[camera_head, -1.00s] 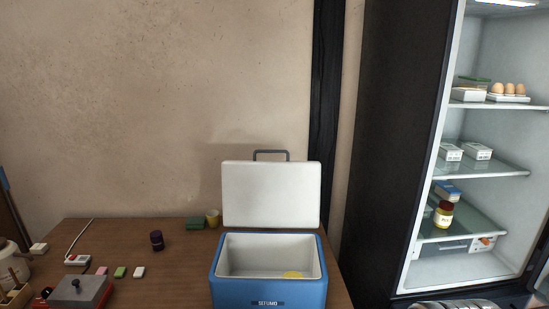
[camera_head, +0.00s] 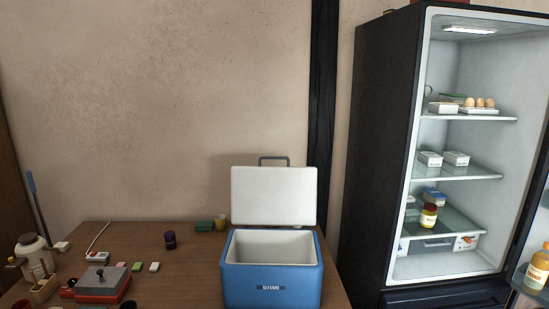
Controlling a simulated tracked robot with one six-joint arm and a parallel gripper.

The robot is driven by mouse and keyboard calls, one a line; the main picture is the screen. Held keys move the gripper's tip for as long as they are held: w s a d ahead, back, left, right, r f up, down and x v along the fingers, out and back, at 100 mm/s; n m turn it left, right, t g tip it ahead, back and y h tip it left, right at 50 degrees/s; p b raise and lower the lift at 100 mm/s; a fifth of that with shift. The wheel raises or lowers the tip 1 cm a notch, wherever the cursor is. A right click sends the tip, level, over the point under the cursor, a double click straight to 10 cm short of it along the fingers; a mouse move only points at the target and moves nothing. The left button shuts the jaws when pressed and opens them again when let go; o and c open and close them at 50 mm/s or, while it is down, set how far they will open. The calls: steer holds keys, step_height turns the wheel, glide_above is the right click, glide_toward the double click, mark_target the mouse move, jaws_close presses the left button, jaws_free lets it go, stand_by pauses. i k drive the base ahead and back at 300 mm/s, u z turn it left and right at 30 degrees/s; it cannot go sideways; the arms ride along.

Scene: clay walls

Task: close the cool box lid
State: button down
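The cool box (camera_head: 271,282) is blue with a white inside and stands near the right end of the brown table. Its white lid (camera_head: 273,196) is open and stands upright at the back of the box, with a grey handle (camera_head: 274,160) at its top. The inside that shows looks white and empty, but the floor of the box is hidden by its front wall. My gripper is not in view.
The wooden table (camera_head: 190,272) holds a dark jar (camera_head: 170,240), a yellow cup (camera_head: 220,223), a red-and-grey device (camera_head: 102,283) and several small blocks on the left. An open fridge (camera_head: 459,150) stands to the right. The table just left of the box is clear.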

mark_target(269, 196)
steer(key=z, duration=0.05)
steer(key=k, duration=0.75)
steer(key=u, duration=0.35)
steer(key=i, duration=0.65)
steer(key=u, duration=0.45)
steer(key=i, duration=2)
steer(key=z, duration=0.55)
